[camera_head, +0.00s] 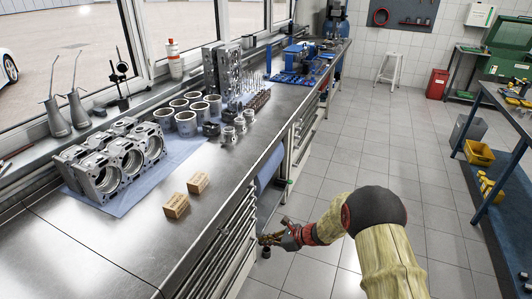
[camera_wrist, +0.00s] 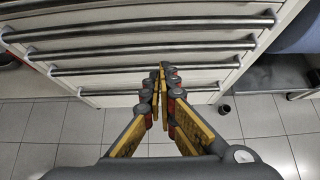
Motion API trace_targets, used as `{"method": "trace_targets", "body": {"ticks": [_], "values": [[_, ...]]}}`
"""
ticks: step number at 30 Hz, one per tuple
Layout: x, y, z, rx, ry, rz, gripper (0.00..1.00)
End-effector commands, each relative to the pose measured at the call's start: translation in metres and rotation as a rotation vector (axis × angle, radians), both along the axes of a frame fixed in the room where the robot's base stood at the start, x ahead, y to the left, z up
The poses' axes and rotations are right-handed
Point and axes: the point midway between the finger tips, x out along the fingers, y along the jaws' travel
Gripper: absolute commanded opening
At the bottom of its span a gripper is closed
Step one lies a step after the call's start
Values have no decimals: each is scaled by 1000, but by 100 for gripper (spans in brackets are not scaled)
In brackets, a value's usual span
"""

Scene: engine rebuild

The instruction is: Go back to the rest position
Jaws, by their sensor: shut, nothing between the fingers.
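My gripper (camera_head: 268,239) is low in front of the workbench (camera_head: 130,250), over the tiled floor, at the lower middle of the head view. In the wrist view my gripper (camera_wrist: 162,68) points at the bench's drawer fronts (camera_wrist: 140,50), its fingertips together with nothing between them. My arm reaches in from the lower right of the head view. How far the fingertips are from the drawers is hard to tell.
Engine blocks (camera_head: 118,158), cylinder liners (camera_head: 186,123) and two small boxes (camera_head: 176,205) stand on the bench. A blue cloth (camera_head: 272,166) hangs at its front. A dark table (camera_head: 510,110) stands right. The tiled floor (camera_head: 345,140) between is open.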

Motion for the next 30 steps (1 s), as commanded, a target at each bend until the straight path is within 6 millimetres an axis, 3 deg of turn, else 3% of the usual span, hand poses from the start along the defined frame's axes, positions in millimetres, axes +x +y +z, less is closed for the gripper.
{"method": "trace_targets", "body": {"ticks": [5,9,12,14,20,30], "values": [[-9,1,-4,-39,-60,91,0],[-60,-2,-25,-108,-79,276,0],[-97,-8,-20,-163,-120,443,0],[-116,-14,-9,-195,-155,544,0],[-173,-42,49,-314,-303,872,0],[-260,-113,161,-583,-555,1360,0]]}}
